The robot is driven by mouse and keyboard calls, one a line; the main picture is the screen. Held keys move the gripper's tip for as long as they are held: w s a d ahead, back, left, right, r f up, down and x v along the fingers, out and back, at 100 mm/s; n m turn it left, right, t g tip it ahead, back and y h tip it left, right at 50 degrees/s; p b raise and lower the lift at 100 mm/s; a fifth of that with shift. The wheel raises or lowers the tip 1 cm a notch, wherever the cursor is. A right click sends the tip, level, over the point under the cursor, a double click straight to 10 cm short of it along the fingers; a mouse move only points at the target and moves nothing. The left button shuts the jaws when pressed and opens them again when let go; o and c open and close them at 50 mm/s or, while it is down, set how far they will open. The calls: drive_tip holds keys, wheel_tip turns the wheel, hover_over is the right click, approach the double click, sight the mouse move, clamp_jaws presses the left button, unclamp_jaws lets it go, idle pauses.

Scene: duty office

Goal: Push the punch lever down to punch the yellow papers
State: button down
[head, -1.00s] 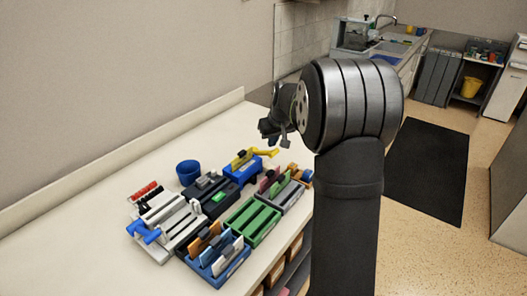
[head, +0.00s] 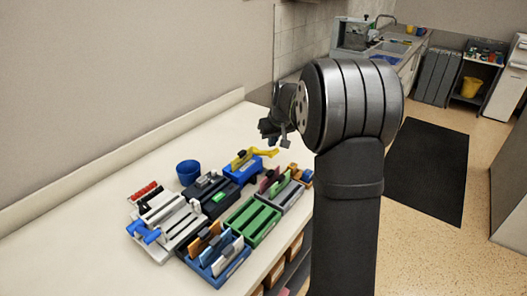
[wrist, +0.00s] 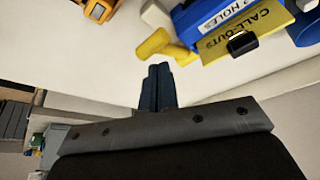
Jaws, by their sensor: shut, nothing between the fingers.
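The punch has a blue base (head: 242,174) at the back of the group on the counter; in the wrist view the base (wrist: 203,14) is labelled "2 HOLES". Its yellow lever (head: 266,153) sticks out to the right above the base and ends in a thick yellow handle in the wrist view (wrist: 160,45). Yellow papers (head: 238,162), marked "CALL-OUTS" in the wrist view (wrist: 270,18), stand at the punch with a black clip (wrist: 242,42). My gripper (head: 277,138) is shut and empty above the lever; its fingertips (wrist: 158,70) appear close to the handle, without clear contact.
A blue cup (head: 188,172), a dark tray (head: 213,192), a green rack (head: 252,222), a grey rack (head: 290,196) and a blue rack of cards (head: 218,265) crowd the counter (head: 70,250). The counter is clear at the left.

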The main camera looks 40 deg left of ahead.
sight(274, 152)
drive_tip(key=shift+f, duration=0.15)
drive_tip(key=shift+f, duration=2.85)
drive_tip(key=shift+r, duration=5.55)
drive_tip(key=shift+f, duration=3.25)
